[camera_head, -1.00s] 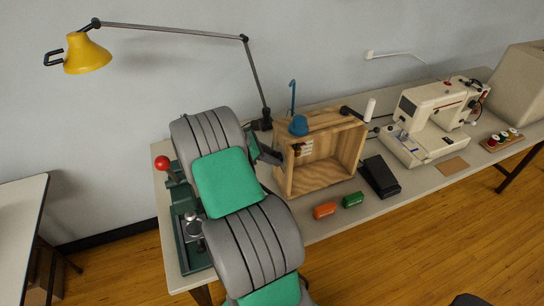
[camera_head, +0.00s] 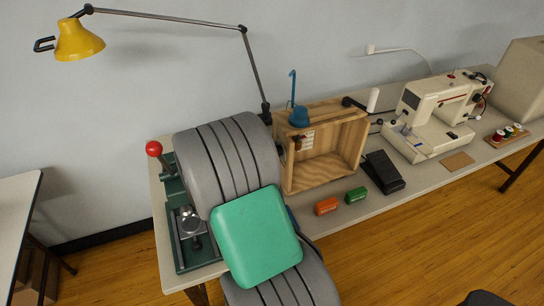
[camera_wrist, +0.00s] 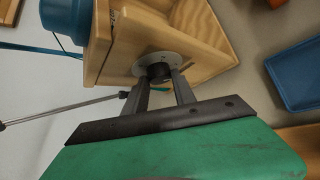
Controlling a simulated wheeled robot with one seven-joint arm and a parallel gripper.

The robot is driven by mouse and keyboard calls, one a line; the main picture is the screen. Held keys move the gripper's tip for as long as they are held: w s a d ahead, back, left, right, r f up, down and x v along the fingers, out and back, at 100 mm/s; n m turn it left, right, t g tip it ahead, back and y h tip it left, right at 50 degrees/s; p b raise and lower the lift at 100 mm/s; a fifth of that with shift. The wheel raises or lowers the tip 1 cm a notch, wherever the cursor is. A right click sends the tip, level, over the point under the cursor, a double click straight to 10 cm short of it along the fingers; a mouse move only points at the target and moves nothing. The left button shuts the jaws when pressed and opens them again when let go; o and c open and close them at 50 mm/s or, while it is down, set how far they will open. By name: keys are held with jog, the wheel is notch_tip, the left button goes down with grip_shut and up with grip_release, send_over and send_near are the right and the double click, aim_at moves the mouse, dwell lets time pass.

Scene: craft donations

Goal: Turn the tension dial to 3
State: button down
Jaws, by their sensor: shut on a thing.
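The tension dial is a dark round knob (camera_wrist: 159,73) on a pale round plate (camera_wrist: 147,60), set in the side of an open wooden box (camera_wrist: 205,45). In the wrist view, my gripper (camera_wrist: 160,82) is shut on the knob, one grey finger on each side. No numbers or pointer on the dial are readable, so I cannot tell its setting. A small teal and yellow bit shows between the fingers. In the head view the wooden box (camera_head: 350,138) stands on the table; my arm hides my gripper and most of the box's left side.
A green press with a red knob (camera_head: 153,148) and a lamp (camera_head: 78,42) are left.

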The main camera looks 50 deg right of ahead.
jog(key=m+t+h+b, duration=0.1)
jog(key=m+h+b, duration=0.1)
jog(key=b, duration=0.7)
jog(key=f+m+t+h+b, duration=0.1)
jog(key=m+h+b, duration=0.2)
jog(key=b, duration=0.6)
jog(key=m+t+h+b, duration=0.2)
jog(key=m+h+b, duration=0.1)
jog(key=b, duration=0.6)
jog(key=shift+s+a+f, duration=0.1)
jog(key=shift+s+f, duration=0.2)
jog(key=shift+r, duration=0.1)
jog(key=c, duration=1)
grip_release()
jog(key=shift+c, duration=0.2)
jog(key=b+v, duration=0.2)
jog(key=v, duration=0.5)
jog(key=shift+a, duration=0.4)
